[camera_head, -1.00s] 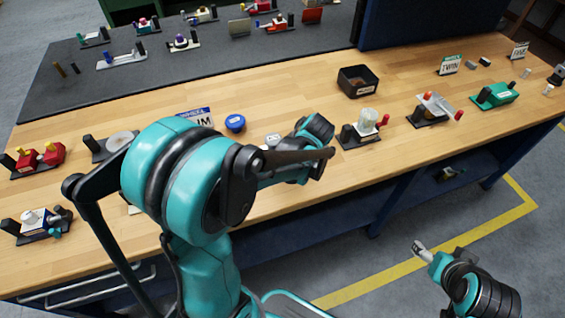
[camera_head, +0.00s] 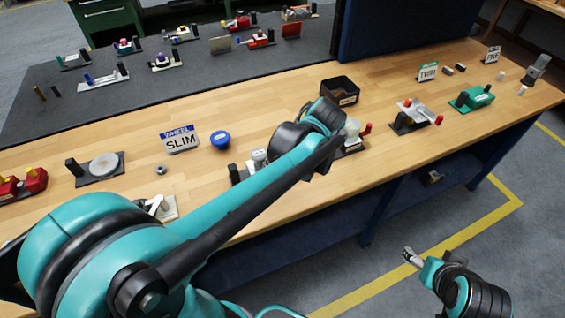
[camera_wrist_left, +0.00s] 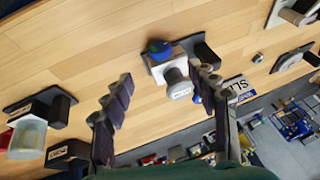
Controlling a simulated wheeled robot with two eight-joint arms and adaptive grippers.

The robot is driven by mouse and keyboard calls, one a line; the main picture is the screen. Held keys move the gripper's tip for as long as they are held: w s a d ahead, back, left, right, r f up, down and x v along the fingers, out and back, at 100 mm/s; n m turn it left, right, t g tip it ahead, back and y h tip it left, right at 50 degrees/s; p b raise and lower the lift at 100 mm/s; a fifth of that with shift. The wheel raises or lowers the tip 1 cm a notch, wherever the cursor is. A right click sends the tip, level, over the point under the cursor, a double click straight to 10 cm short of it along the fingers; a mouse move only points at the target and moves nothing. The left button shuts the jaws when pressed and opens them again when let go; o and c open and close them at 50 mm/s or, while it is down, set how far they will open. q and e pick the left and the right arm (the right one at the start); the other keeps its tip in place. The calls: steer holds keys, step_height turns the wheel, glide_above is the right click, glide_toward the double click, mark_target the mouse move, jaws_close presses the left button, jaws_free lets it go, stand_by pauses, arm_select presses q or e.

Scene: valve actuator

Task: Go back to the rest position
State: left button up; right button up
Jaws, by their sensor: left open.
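My left arm crosses the head view from the lower left, and its wrist is above the workbench (camera_head: 285,105) near its middle. The arm hides the left fingers there. In the left wrist view my left gripper (camera_wrist_left: 163,80) is open, its two dark fingers spread.
A black bin (camera_head: 340,92), a blue round container (camera_head: 220,139) and a SLIM sign (camera_head: 180,138) stand on the bench. A clamp fixture (camera_head: 415,118) and a green fixture (camera_head: 471,98) are at the right. More fixtures line the dark mat (camera_head: 200,80) behind. Floor in front is open.

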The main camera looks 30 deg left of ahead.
arm_select(q)
steer(key=shift+d+r, duration=0.1)
steer(key=shift+r, duration=0.1)
stand_by(0.4)
steer(key=s+d+f+m+t+h, duration=0.2)
steer(key=s+d+m+t+h, duration=0.3)
steer(key=s+m, duration=0.4)
steer(key=shift+s+d+t, duration=0.15)
steer(key=shift+s+t, duration=0.35)
stand_by(1.1)
